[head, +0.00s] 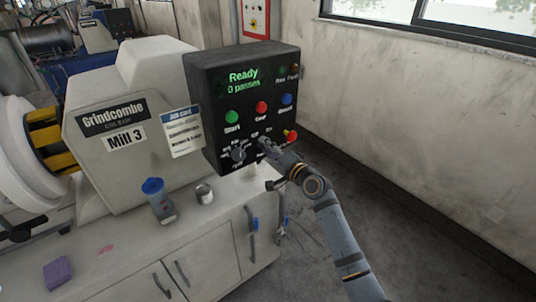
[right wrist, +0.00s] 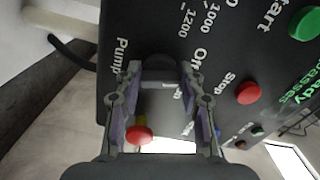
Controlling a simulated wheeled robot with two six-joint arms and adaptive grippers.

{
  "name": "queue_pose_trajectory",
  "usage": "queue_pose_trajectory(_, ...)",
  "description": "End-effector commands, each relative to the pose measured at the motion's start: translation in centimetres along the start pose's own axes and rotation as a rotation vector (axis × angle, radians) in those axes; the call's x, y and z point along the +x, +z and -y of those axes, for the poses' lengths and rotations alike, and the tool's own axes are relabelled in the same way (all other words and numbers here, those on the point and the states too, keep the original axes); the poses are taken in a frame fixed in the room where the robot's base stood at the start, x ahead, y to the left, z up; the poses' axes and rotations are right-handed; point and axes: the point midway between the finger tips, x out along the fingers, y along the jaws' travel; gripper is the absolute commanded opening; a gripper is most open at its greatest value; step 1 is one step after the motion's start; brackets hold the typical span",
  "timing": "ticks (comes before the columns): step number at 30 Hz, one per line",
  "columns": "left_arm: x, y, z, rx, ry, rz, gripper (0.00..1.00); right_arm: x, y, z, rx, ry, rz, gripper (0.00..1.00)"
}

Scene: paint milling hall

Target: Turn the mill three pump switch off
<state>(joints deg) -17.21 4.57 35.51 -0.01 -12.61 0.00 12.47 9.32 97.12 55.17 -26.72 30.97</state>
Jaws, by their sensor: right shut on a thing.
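The black control box (head: 205,75) of Mill 3 (head: 124,138) stands at the middle of the head view, its screen reading "Ready". My right gripper (head: 265,146) is at the lower part of its face. In the right wrist view my right gripper (right wrist: 160,84) has its fingers on both sides of the dark pump switch (right wrist: 158,64), shut on it. The words "Pump" and "Off" show beside it. The switch's exact pointing is hard to tell, and in the head view the gripper hides it. My left gripper is not in view.
A rotary dial (head: 238,153) sits just left of my gripper, and a red mushroom button (head: 291,135) just right. Green (head: 232,117), red (head: 261,107) and blue (head: 286,99) buttons are above. A blue-topped container (head: 154,187) and a tin (head: 204,194) stand on the bench below.

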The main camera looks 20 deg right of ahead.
Motion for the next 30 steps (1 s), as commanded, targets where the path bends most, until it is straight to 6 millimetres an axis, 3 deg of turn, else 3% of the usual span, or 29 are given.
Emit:
queue_pose_trajectory(10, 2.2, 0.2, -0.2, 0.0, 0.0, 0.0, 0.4, 0.0, 0.1, -0.5, -0.186, 0.003, 0.002, 0.08)
queue_pose_trajectory(30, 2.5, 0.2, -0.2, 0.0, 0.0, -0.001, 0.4, 0.0, 0.1, -0.3, -0.248, 0.005, 0.004, 0.08)
